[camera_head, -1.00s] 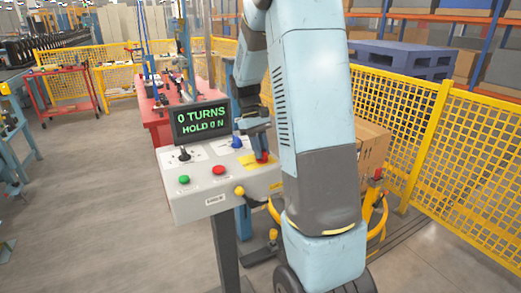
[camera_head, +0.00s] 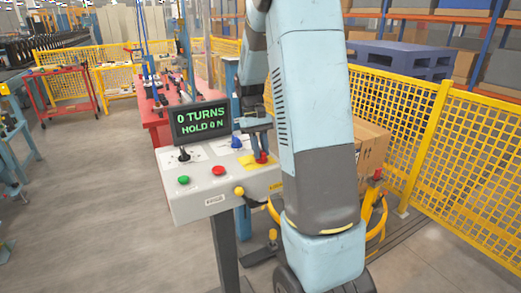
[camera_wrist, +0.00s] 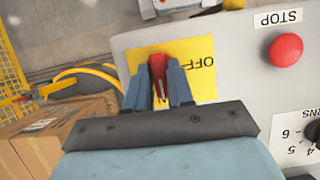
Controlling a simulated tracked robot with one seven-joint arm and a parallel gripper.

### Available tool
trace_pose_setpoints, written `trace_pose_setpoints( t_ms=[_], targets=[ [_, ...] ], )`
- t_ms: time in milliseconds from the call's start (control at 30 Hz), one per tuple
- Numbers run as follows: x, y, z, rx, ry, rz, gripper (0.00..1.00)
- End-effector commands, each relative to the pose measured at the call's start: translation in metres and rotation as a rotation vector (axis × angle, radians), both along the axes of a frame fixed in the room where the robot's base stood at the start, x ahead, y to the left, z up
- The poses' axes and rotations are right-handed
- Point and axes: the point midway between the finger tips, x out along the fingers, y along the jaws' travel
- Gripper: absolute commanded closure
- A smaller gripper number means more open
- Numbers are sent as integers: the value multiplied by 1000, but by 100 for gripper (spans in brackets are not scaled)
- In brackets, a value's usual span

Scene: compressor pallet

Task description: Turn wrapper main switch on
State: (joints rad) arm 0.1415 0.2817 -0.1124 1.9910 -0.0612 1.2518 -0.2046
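The wrapper control panel (camera_head: 220,204) is a light grey box on a dark post. Its main switch is a red handle (camera_wrist: 158,72) on a yellow plate (camera_wrist: 205,84); an "OFF" label shows right of the handle in the wrist view. The red handle also shows small in the head view (camera_head: 261,158). My gripper (camera_wrist: 158,80) is at the switch, with one finger on each side of the handle, close together and seeming to touch it. The handle's base is partly hidden by the fingers. The panel's screen (camera_head: 202,121) reads "0 TURNS" and "HOLD 0 N".
A red stop button (camera_wrist: 285,50) and a numbered turns dial (camera_wrist: 316,128) are near the switch. A cardboard box (camera_head: 373,145) and yellow fence (camera_head: 455,140) stand right.

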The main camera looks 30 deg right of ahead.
Motion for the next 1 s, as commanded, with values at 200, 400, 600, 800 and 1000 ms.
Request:
trace_pose_setpoints(
  t_ms=[200,400,600,800,1000],
  targets=[
    [0,0,0,0,1,0,58],
    [0,0,0,0,1,0,58],
    [5,0,12,0,0,0,58],
    [19,0,45,-1,-2,0,58],
    [35,-1,81,-1,-2,0,58]
  ],
)
